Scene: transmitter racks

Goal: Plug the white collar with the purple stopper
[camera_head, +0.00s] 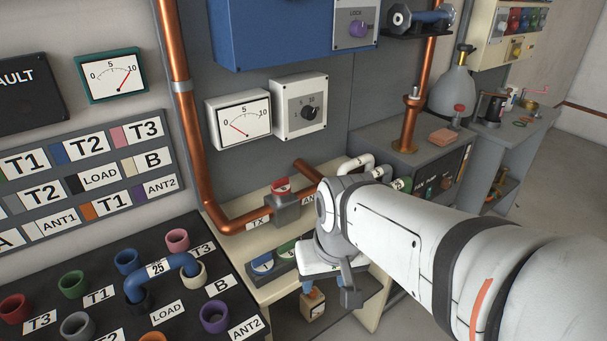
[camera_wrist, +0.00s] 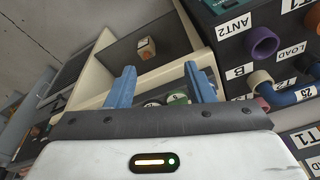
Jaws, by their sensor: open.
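The cream-white collar (camera_head: 194,276) stands on the black patch panel beside label B, with one end of a blue link marked 25 (camera_head: 160,268) in it. It also shows in the wrist view (camera_wrist: 260,79). I cannot make out a purple stopper in either view. A tray (camera_head: 289,267) on the cream bench holds round pieces with a blue and a green top; my arm hides part of it. My gripper (camera_wrist: 159,77) is open and empty, pointing down over the bench near this tray, right of the panel.
A purple collar (camera_head: 214,316) stands near ANT2. A copper pipe (camera_head: 190,130) runs down the wall and along the bench back. A purple knob (camera_head: 358,29) is on the LOCK plate.

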